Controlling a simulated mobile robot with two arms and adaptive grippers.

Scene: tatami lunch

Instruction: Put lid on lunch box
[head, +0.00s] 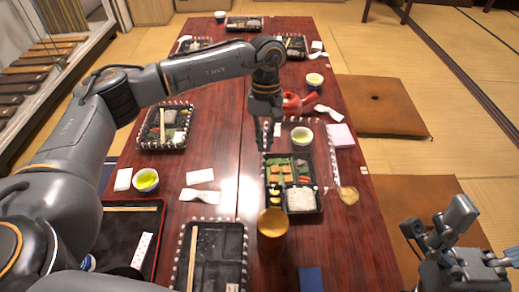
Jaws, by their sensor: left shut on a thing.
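The open lunch box (268,200) is a black compartment box with rice, greens and orange pieces, on the right half of the table. My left gripper (268,128) points down just behind the box's far edge. It is shut on what looks like a clear lid (326,160), whose faint pale outline spreads right of the gripper, around a green tea cup. The lid is see-through, so its exact height and tilt cannot be told. My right gripper (440,232) is at the lower right, beside the table, with its fingers apart and empty.
A brown cup (272,226) stands at the box's near edge. The tea cup (302,136), a red teapot (303,102) and a pink napkin (341,136) are close behind and to the right. Other black boxes (213,262) stand at the near left and far end. Floor cushions (378,105) lie right.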

